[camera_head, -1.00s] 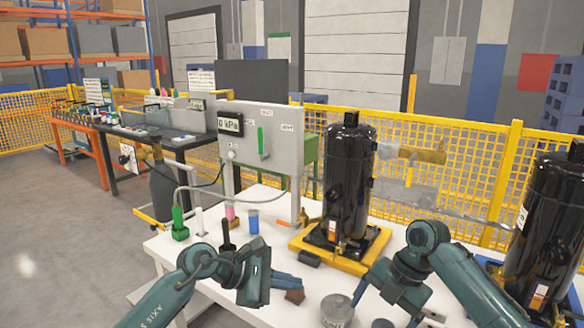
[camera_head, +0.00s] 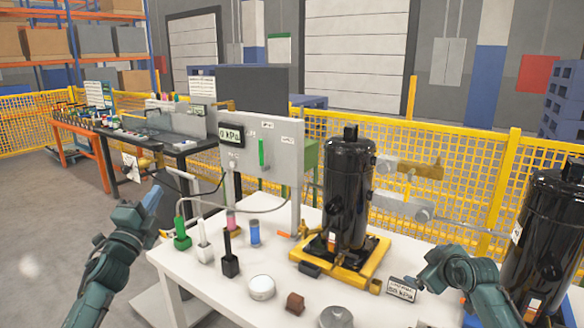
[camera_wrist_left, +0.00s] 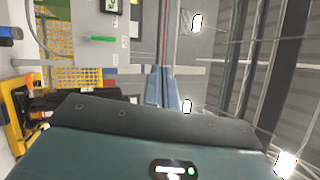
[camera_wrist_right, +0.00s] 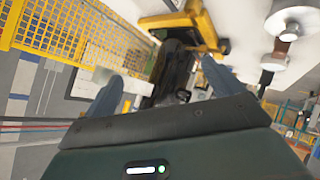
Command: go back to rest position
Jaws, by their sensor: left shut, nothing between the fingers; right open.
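My left gripper (camera_head: 152,198) is raised off the left side of the white table, clear of everything on it. Its two blue fingers are together and empty, as the left wrist view shows (camera_wrist_left: 161,88). My right arm (camera_head: 455,272) is folded at the table's right side, in front of the right black compressor; its fingers are hard to make out there. In the right wrist view my right gripper (camera_wrist_right: 163,72) has its fingers spread wide with nothing held. A black compressor (camera_head: 348,195) stands upright on a yellow pallet (camera_head: 368,265) on the table.
The white table (camera_head: 205,278) carries a white round tin (camera_head: 261,287), a brown block (camera_head: 295,303), a grey round part (camera_head: 336,317) and a label card (camera_head: 402,289). A grey gauge panel (camera_head: 281,150) stands behind. Another compressor (camera_head: 550,230) is at right. Floor at left is clear.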

